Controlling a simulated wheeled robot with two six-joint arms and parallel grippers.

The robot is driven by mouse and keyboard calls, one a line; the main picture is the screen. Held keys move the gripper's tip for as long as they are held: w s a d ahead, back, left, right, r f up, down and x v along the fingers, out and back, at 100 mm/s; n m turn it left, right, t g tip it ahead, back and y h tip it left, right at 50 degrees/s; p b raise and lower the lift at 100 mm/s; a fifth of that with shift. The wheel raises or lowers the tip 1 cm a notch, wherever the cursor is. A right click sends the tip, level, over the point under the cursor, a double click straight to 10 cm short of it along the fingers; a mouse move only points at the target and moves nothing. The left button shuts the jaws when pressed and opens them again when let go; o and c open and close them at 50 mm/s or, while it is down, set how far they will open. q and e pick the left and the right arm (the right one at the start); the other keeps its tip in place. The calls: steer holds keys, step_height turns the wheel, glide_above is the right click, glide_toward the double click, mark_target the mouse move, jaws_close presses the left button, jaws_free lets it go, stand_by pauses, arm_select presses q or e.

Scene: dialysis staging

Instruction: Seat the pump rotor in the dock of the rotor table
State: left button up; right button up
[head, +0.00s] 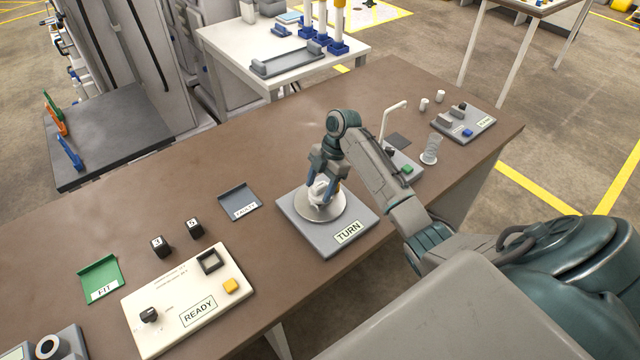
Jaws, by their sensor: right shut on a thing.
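The rotor table is a grey square base (299,229) with a "TURN" label and a round pale disc (337,208) on top. My right gripper (322,178) points down over the disc and is shut on a small whitish part, which looks like the pump rotor (318,194). The rotor is at the middle of the disc, partly hidden by the fingers. I cannot tell whether it touches the disc or sits in the dock, which is hidden. My left gripper is not in view.
A cream "READY" panel (190,290), a green "FIT" tray (100,277), a blue-grey tray (238,199) and two black cubes (194,228) lie to the left. A tap unit (404,158), a clear cup (430,152) and a grey panel (476,122) stand to the right.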

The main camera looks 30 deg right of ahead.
steer(key=o, duration=1)
steer(key=shift+o, duration=0.2)
steer(key=b+v, duration=0.2)
steer(key=v, duration=0.5)
steer(key=shift+d+r+b, duration=0.2)
steer(key=shift+d+b, duration=0.05)
steer(key=shift+b, duration=0.15)
steer(key=shift+p+v, duration=2.2)
steer(key=shift+v, duration=0.15)
steer(key=shift+a, duration=0.1)
